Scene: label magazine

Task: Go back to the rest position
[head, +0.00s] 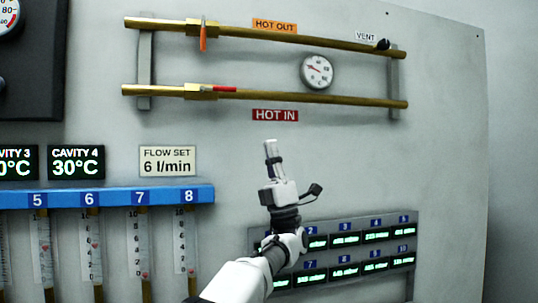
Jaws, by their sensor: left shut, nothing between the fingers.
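My left gripper (271,150) is in the middle of the head view, on the end of my white arm that comes up from the bottom. Its fingers are together and point up, with nothing between them. It is below the red HOT IN label (275,115) and in front of the grey wall panel (350,160). It covers part of the display block (335,272) at the lower right. My right gripper does not show.
Two brass pipes run across the panel: the upper (300,35) has an orange-handled valve (203,36), the lower (300,98) a red-handled one (224,89). A round gauge (317,71) sits between them. A blue rail (110,197) with flow tubes is at the left.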

